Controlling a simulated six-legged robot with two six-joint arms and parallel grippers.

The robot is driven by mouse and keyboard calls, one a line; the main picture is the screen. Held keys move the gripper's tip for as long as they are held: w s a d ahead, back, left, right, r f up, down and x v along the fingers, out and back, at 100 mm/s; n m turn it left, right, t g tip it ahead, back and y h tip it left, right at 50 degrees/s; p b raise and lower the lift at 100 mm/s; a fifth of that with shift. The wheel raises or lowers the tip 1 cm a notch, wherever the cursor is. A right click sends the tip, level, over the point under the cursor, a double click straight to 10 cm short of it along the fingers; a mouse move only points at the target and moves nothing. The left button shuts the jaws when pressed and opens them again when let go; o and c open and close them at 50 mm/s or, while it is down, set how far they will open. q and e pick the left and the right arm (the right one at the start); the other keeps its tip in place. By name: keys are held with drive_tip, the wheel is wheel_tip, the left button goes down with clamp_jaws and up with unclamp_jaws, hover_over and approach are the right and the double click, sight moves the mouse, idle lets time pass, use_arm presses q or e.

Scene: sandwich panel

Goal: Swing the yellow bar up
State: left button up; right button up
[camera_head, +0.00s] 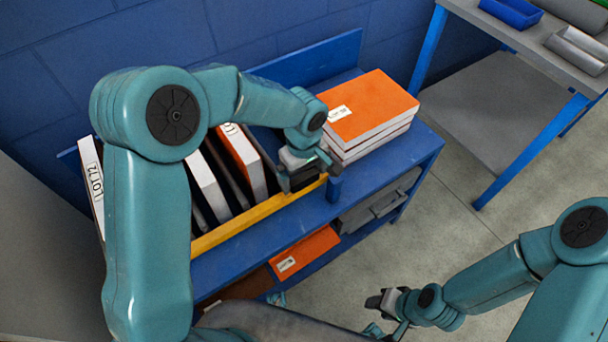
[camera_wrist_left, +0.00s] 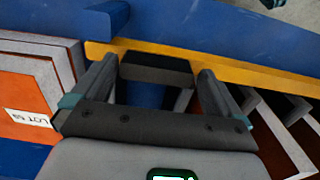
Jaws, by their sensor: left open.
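The yellow bar (camera_head: 250,218) runs low along the front of the blue shelf unit's top, before a row of upright panels. Its right end lies by a short blue post (camera_head: 334,188). My left gripper (camera_head: 304,180) is at the bar's right end. In the left wrist view, the open left gripper (camera_wrist_left: 156,88) has its fingers apart, with a dark block (camera_wrist_left: 155,68) showing between them beside the yellow bar (camera_wrist_left: 250,76). I cannot tell whether the fingers touch the bar. My right gripper (camera_head: 380,302) is away at the lower right, over the floor.
Orange-topped panels (camera_head: 368,106) lie stacked right of my left gripper, close to it. Upright panels (camera_head: 205,183) stand behind the bar. An orange panel (camera_head: 305,252) lies on the lower shelf. A grey-topped table (camera_head: 520,40) stands at the upper right. Floor between is clear.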

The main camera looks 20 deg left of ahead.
use_arm(q)
drive_tip(key=shift+w+d+f, duration=0.1)
drive_tip(key=shift+w+f, duration=0.1)
drive_tip(key=shift+f, duration=0.35)
drive_tip(key=shift+s, duration=0.1)
drive_tip(key=shift+c, duration=0.9)
drive_tip(key=c, duration=1.1)
